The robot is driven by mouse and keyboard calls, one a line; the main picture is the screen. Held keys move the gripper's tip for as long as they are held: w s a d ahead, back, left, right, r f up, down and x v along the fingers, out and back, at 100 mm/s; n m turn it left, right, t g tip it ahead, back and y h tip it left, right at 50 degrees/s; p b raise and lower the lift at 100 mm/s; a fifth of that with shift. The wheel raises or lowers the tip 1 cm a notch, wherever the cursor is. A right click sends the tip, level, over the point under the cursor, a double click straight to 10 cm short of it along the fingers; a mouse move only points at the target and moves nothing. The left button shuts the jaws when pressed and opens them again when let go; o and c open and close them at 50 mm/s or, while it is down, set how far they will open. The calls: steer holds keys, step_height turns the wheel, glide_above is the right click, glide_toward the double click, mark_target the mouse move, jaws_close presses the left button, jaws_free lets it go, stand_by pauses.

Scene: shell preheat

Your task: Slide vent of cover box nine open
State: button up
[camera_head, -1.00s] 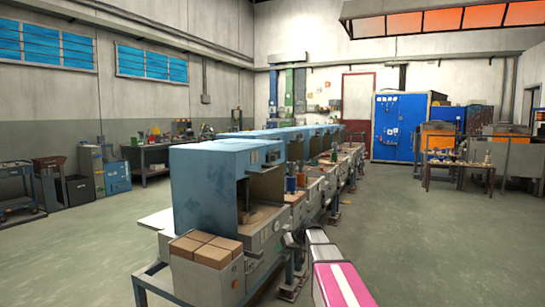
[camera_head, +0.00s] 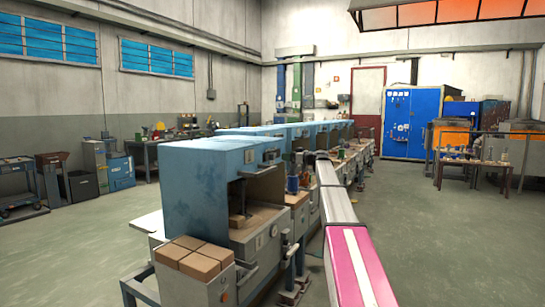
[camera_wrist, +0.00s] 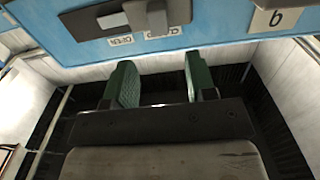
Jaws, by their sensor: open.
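In the wrist view, a blue cover box face (camera_wrist: 215,35) fills the top. It bears a dark vent strip (camera_wrist: 85,22) with a grey sliding handle (camera_wrist: 147,17) on it. Labels for open (camera_wrist: 120,41) and closed (camera_wrist: 163,33) sit beside the strip, upside down. A number card (camera_wrist: 274,20) looks like a 6 in the picture; as the lettering is inverted, it reads as nine. My gripper (camera_wrist: 159,65) is open and empty, its green-padded fingers apart from the handle, below it in the picture. In the head view, the gripper cannot be made out.
In the head view, a row of blue cover boxes (camera_head: 205,190) on benches runs away from me. Several brown blocks (camera_head: 195,258) sit at the near end. A blue cabinet (camera_head: 408,123) stands behind. The floor (camera_head: 450,240) on the right is clear.

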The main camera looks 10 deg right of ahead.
mark_target(272, 157)
steer(key=x, duration=0.9)
